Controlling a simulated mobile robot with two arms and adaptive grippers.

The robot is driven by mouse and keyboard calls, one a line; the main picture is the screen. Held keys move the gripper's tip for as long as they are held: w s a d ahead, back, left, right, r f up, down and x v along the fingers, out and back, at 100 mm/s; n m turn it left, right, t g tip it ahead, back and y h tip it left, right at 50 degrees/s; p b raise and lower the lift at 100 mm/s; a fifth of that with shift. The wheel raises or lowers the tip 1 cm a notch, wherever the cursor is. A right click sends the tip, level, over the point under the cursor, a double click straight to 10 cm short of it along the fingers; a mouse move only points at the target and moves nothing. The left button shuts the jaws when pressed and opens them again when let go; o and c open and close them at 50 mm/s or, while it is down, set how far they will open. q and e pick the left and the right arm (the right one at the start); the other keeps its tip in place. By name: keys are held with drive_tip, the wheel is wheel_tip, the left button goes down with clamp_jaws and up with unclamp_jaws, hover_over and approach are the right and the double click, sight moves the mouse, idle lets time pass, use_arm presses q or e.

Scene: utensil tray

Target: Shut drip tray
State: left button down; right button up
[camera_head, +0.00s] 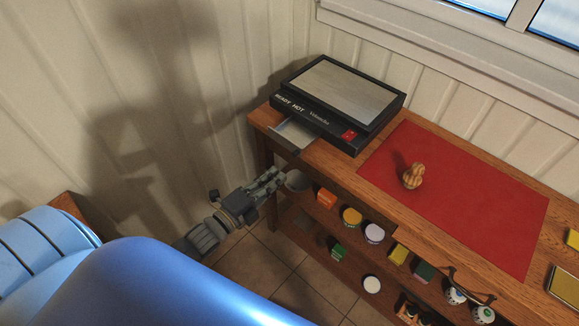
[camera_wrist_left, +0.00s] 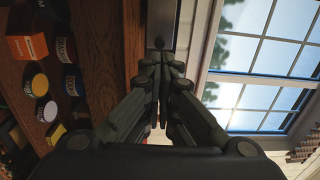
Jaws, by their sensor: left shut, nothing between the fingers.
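The black griddle (camera_head: 338,92), with a grey flat top, stands at the far left end of the wooden table. Its drip tray (camera_head: 294,134) sticks out of the left part of its front, pulled out partway, with a pale inside and a dark front edge. My left gripper (camera_head: 280,172) is shut and empty, just in front of and below the tray front, seemingly with a small gap. In the left wrist view the closed fingers (camera_wrist_left: 160,62) point up toward a grey strip with a small dark knob, perhaps part of the tray. My right gripper is not in view.
A red mat (camera_head: 460,200) with a small tan figure (camera_head: 413,176) lies right of the griddle. The floor (camera_head: 262,262) before the table is clear.

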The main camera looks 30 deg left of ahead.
use_arm(q)
drive_tip(key=b+x, duration=0.1)
drive_tip(key=x, duration=0.5)
drive_tip(key=shift+b, duration=0.35)
drive_tip(key=shift+w, duration=0.1)
